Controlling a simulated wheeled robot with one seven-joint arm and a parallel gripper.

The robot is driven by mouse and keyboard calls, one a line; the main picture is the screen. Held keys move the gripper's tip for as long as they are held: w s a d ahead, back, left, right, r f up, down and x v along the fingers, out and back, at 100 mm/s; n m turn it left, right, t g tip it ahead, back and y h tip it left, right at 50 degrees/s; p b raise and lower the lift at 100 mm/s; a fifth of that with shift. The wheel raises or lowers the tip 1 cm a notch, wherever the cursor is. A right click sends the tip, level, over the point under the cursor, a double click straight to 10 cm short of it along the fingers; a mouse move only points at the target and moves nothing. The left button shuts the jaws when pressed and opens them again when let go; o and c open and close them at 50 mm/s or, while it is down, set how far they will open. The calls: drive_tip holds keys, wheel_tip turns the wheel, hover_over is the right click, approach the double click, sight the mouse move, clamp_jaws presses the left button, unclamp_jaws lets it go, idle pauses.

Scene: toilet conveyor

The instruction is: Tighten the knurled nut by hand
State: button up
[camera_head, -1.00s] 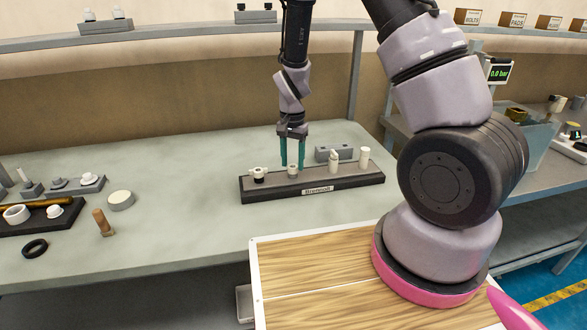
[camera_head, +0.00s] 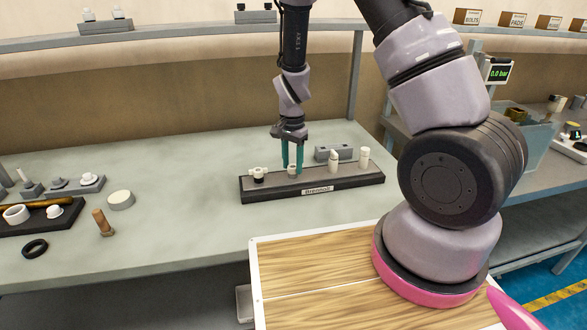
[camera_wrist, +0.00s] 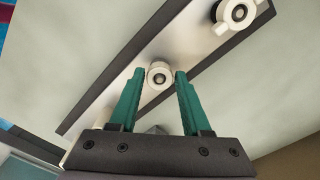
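A dark base block (camera_head: 345,181) with a name label lies on the bench and carries a row of white fittings. The small white round piece between my fingers, apparently the knurled nut (camera_wrist: 158,75), stands on the block; it also shows in the head view (camera_head: 293,170). Knurling is too small to make out. My gripper (camera_head: 292,166) points down over it with two teal fingers. In the wrist view my gripper (camera_wrist: 159,74) is open, with a fingertip on each side of the nut and narrow gaps. Contact cannot be made out.
A winged white fitting (camera_head: 258,173) stands left of the nut. Two upright white pieces (camera_head: 334,160) (camera_head: 364,157) stand to the right. A grey block (camera_head: 329,150) lies behind.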

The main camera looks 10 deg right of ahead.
drive_tip(key=shift+r, duration=0.1)
drive_tip(key=shift+r, duration=1.45)
drive_tip(key=shift+o, duration=0.4)
drive_tip(key=o, duration=0.5)
drive_tip(key=shift+r, duration=1.45)
